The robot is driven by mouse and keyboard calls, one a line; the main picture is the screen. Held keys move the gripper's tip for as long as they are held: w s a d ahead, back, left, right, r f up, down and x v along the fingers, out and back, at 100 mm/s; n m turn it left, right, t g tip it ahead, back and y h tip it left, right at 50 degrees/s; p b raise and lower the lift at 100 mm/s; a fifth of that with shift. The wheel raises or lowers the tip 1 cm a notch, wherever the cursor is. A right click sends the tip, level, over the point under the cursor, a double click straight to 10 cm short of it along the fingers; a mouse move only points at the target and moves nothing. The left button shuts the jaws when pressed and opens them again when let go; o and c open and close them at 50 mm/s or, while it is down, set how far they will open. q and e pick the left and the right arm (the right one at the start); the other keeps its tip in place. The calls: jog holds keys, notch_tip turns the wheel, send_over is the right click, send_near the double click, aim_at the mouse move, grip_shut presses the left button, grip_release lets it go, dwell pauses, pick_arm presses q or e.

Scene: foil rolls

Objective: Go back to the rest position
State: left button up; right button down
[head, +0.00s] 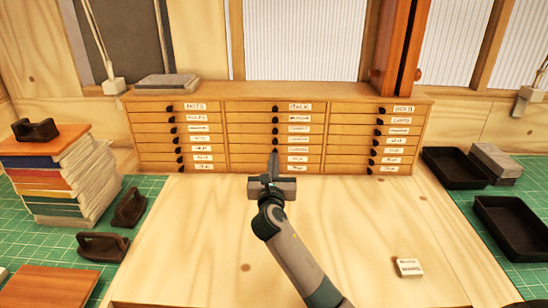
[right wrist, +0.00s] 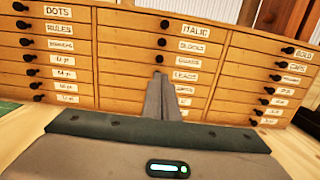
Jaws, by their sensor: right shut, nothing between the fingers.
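My right gripper (head: 273,165) is in the middle of the head view, above the wooden tabletop and in front of the middle column of a wide wooden drawer cabinet (head: 220,112). Its fingers are together and empty, pointing toward the cabinet. In the right wrist view the closed fingers (right wrist: 160,97) cover part of the middle column's lower drawers (right wrist: 200,75). All the drawers look shut. I cannot tell whether the fingertips touch a drawer front. My left gripper does not show in either view.
A book stack (head: 60,180) and dark-handled tools (head: 103,247) stand at the left on green mats. Black trays (head: 510,228) lie at the right. A small white labelled block (head: 408,268) lies on the tabletop (head: 190,240), which is otherwise mostly clear.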

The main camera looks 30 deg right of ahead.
jog(key=shift+s+a, duration=0.35)
jog(key=shift+s, duration=0.15)
